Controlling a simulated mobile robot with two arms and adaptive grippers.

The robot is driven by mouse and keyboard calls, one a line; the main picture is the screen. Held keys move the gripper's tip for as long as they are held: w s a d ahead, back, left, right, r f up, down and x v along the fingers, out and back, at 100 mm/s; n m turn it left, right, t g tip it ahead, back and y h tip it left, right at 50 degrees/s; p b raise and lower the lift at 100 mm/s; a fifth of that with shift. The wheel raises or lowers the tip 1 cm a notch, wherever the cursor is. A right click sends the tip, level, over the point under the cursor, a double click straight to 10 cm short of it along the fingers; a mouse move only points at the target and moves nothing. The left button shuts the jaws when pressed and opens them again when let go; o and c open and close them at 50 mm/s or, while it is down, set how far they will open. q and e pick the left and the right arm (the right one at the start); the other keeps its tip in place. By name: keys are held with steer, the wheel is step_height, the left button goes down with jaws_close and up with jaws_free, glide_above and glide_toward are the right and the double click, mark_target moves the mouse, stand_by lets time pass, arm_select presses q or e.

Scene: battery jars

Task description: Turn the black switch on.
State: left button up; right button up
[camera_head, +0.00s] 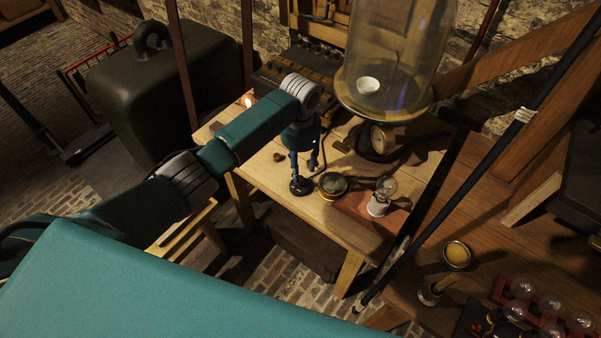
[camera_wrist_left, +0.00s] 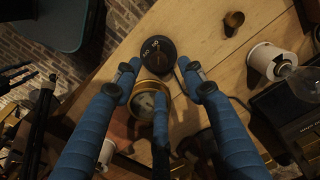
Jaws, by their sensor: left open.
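The black switch (camera_head: 301,187) is a small round black piece on the wooden table, just left of a brass-rimmed round dish or gauge. In the left wrist view the switch (camera_wrist_left: 158,52) is a dark disc with small pale marks, just beyond the fingertips. My left gripper (camera_head: 304,172) points down above the switch. In the wrist view the gripper's blue fingers (camera_wrist_left: 160,80) are spread, with nothing between them. Contact with the switch cannot be told. My right gripper is not in view.
The brass-rimmed round piece (camera_head: 333,185) and a bulb on a white base (camera_head: 382,196) stand close to the right. A large glass jar (camera_head: 392,60) rises behind. A small brown cup (camera_wrist_left: 234,20) lies nearby.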

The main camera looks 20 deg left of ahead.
mark_target(301, 178)
arm_select(q)
step_height(301, 178, up, 8)
steer(key=shift+f, duration=0.25)
stand_by(0.4)
